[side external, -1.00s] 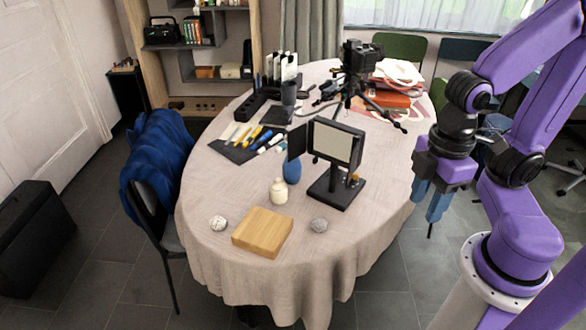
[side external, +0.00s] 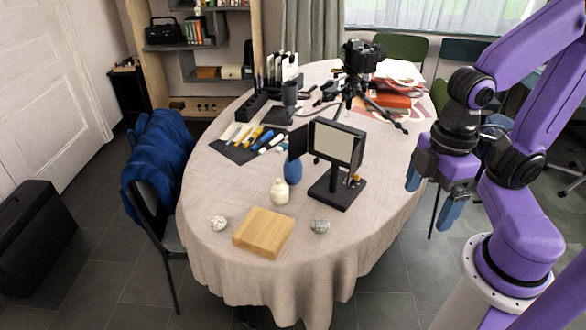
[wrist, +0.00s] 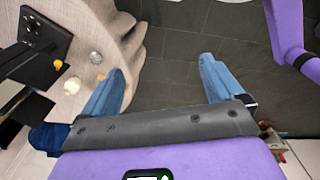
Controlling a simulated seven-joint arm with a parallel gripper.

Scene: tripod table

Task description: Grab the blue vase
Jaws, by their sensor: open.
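The blue vase (side external: 293,172) stands upright on the oval table, just behind and left of the black framed panel on a stand (side external: 338,143). The panel's dark side flap hides part of its upper body. My gripper (side external: 431,195) is open and empty, off the table's right edge and well apart from the vase. In the wrist view its two blue fingers (wrist: 160,85) are spread with dark floor between them. I cannot make out the vase in the wrist view.
Near the vase are a cream jar (side external: 279,191), a wooden block (side external: 263,232), a white ball (side external: 218,223) and a grey stone (side external: 320,226). Pens lie on a dark mat (side external: 235,152) behind. A camera tripod (side external: 355,85) stands at the back. The table's right front is clear.

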